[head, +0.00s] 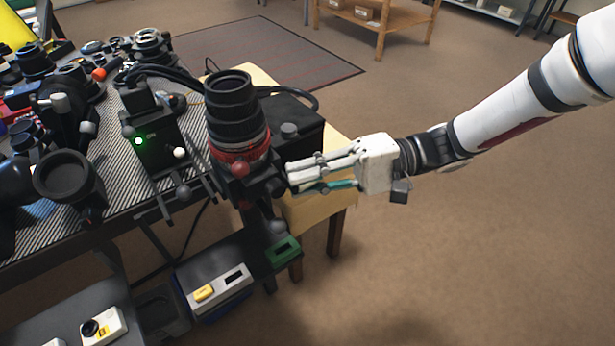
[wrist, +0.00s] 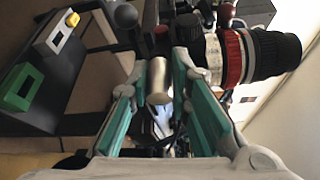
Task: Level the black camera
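The black camera assembly carries a thick black lens (head: 232,105) with a red ring near its base. In the head view the lens points upward and leans slightly left; its lower mount is partly hidden. The red-ringed lens also shows at the upper right of the wrist view (wrist: 268,53). My gripper (head: 292,178) reaches in from the right, beside the mount below the red ring. In the wrist view my gripper (wrist: 158,78) has its teal-padded fingers apart, with a pale metal cylinder (wrist: 159,82) visible between them. I cannot tell whether they touch it.
A black box with a green light (head: 158,140) stands left of the lens on the striped bench (head: 110,160), which is crowded with lenses. A lower shelf holds boxes with yellow and green parts (head: 217,288). Open floor lies at the right.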

